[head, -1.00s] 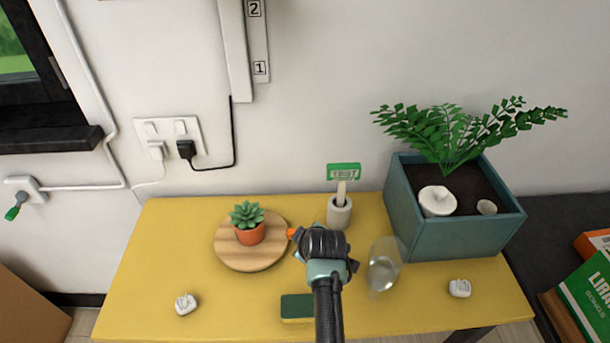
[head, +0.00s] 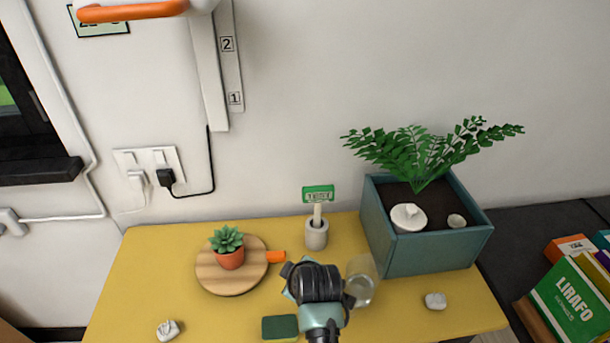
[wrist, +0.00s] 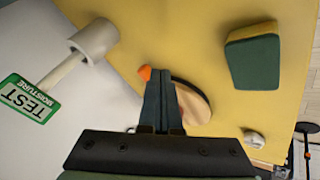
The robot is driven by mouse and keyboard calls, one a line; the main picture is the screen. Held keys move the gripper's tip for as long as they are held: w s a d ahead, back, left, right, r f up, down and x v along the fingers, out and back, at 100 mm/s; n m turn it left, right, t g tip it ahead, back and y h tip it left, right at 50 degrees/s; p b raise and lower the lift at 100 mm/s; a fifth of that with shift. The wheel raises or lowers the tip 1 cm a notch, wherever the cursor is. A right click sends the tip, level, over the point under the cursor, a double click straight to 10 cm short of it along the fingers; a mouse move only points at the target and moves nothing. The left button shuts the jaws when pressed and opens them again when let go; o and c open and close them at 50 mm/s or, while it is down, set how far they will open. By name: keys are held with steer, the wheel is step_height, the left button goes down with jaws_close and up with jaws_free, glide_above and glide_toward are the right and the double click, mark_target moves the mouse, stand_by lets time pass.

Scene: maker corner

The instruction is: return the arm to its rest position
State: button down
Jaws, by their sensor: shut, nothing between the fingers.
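My gripper (head: 316,283) is over the front middle of the yellow table (head: 150,290), seen from above and behind in the head view. Its fingertips are hidden there. In the wrist view the two dark fingers of my gripper (wrist: 159,90) are together with nothing between them. A small orange piece (head: 276,256) lies at the right edge of the round wooden board (head: 215,280). In the wrist view the orange piece (wrist: 145,72) shows just past the fingertips, and I cannot tell how far below them it is.
A clear glass (head: 361,285) stands close right of my gripper, a green-and-yellow sponge (head: 280,327) lower left. A potted succulent (head: 229,250) stands on the board. Behind are a grey holder (head: 316,236) with a green tag (head: 318,193) and a teal planter (head: 430,255).

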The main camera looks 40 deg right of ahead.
steer(key=shift+s+r, duration=0.75)
steer(key=shift+r, duration=0.15)
steer(key=shift+s+r, duration=0.7)
steer(key=shift+r, duration=0.2)
steer(key=w+a+r+m+t+h, duration=0.1)
steer(key=w+a+r+t, duration=0.25)
steer(key=r, duration=0.75)
steer(key=w+a+r+t, duration=0.3)
steer(key=w+a+r, duration=0.15)
steer(key=r, duration=0.65)
steer(key=w+a+r+m+t+h, duration=0.1)
steer(key=w+a+r+t, duration=0.3)
steer(key=r, duration=0.7)
steer(key=s+a+r+t+y, duration=0.1)
steer(key=s+a+r+t, duration=0.2)
steer(key=r, duration=0.6)
steer(key=s+a+r+m+t+y, duration=0.1)
steer(key=s+a+r+t+y, duration=0.1)
steer(key=s+a+r+t, duration=0.2)
steer(key=s+a+r+t+y+p, duration=0.1)
steer(key=s+a+r+t+y, duration=0.1)
steer(key=s+a+r, duration=0.7)
step_height(320, 180, up, 5)
steer(key=shift+a+r+m+t, duration=0.1)
steer(key=shift+a+m+t, duration=0.2)
steer(key=shift+a+t, duration=0.45)
